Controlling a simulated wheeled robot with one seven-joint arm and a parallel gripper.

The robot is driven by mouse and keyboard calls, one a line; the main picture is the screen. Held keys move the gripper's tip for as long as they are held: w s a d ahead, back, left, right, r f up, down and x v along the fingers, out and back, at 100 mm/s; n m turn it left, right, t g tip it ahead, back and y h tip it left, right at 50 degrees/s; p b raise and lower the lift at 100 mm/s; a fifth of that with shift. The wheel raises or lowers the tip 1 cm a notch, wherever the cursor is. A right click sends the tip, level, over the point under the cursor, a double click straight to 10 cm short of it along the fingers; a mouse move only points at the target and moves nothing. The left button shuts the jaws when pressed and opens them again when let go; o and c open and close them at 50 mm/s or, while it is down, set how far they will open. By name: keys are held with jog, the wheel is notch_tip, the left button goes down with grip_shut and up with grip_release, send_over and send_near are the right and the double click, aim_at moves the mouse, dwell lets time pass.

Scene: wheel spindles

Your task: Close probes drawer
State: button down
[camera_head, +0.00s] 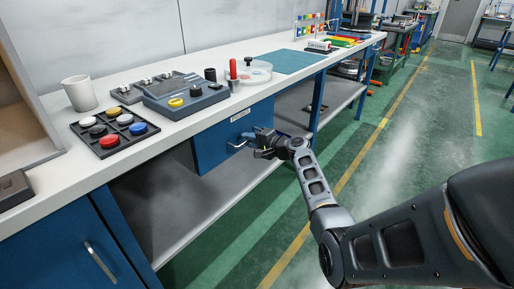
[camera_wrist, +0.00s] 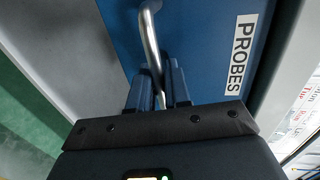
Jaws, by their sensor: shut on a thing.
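The probes drawer (camera_head: 212,152) is a blue front under the white workbench in the head view. Its white label reads PROBES in the wrist view (camera_wrist: 239,52). A curved metal handle (camera_head: 236,147) is on the front and also shows in the wrist view (camera_wrist: 150,40). My gripper (camera_head: 252,143) is at this handle, and in the wrist view its two fingers (camera_wrist: 159,86) stand on either side of the bar, shut on it. The fingers hide part of the handle. How far the drawer stands out cannot be told clearly.
The workbench top (camera_head: 190,127) holds a white mug (camera_head: 79,93), a black tray of coloured caps (camera_head: 114,132), a grey fixture (camera_head: 184,97) and a teal mat (camera_head: 291,61). A lower shelf (camera_head: 190,220) runs beneath. The green floor (camera_head: 400,170) to the right is clear.

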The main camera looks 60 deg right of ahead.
jog(key=shift+w, duration=0.45)
jog(key=shift+w+d, duration=0.1)
jog(key=c, duration=1.3)
grip_release()
jog(key=v, duration=0.7)
jog(key=shift+s, duration=0.35)
